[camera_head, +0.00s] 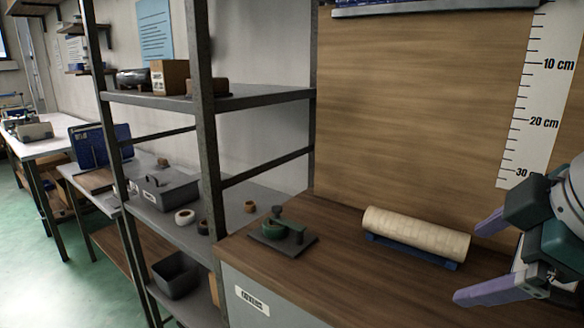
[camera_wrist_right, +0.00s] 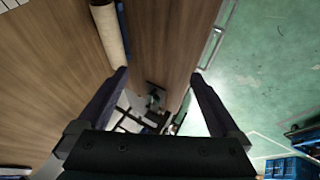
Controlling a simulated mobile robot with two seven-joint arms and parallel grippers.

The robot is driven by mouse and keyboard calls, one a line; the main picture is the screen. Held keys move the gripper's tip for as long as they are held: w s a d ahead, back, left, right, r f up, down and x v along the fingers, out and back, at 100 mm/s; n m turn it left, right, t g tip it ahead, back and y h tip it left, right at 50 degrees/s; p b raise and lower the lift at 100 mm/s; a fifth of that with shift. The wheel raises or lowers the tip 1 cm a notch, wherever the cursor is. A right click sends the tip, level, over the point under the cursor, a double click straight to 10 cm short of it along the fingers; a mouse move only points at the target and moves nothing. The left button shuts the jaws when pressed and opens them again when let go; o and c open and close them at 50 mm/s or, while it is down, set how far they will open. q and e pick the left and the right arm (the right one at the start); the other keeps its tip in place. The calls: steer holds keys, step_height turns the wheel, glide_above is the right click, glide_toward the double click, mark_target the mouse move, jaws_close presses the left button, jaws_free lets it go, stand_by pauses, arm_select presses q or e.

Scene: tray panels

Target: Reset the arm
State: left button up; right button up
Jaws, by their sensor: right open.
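My right gripper (camera_head: 482,260) is at the right edge of the head view, beside the right end of the wooden bench. Its two purple fingers are spread apart with nothing between them. In the right wrist view the same gripper (camera_wrist_right: 160,76) shows both dark fingers wide apart and empty. A pale beige roll (camera_head: 415,234) lies on a blue cradle (camera_head: 440,261) on the bench, left of the gripper and apart from it. The roll also shows at the top of the right wrist view (camera_wrist_right: 110,38). My left gripper is in neither view.
A green device on a dark plate (camera_head: 282,236) stands on the bench (camera_head: 335,275). A grey metal shelf (camera_head: 215,98) with boxes and rolls stands to the left. A ruler board (camera_head: 540,95) is on the back panel. The bench front is clear.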

steer(key=s+r+m+g+p, duration=0.1)
steer(key=s+r+m+p, duration=0.2)
steer(key=s+r+p, duration=0.4)
steer(key=s+a+r+m+g+p, duration=0.1)
steer(key=s+r+m+p, duration=0.2)
steer(key=s+r+p, duration=0.5)
steer(key=s+a+r+m+g+p, duration=0.1)
steer(key=s+r+m+p, duration=0.2)
steer(key=s+r+p, duration=0.5)
step_height(320, 180, up, 11)
steer(key=p, duration=1.7)
steer(key=shift+a+g+h+p, duration=0.2)
steer(key=shift+g+h+p, duration=0.1)
steer(key=shift+g+h, duration=0.1)
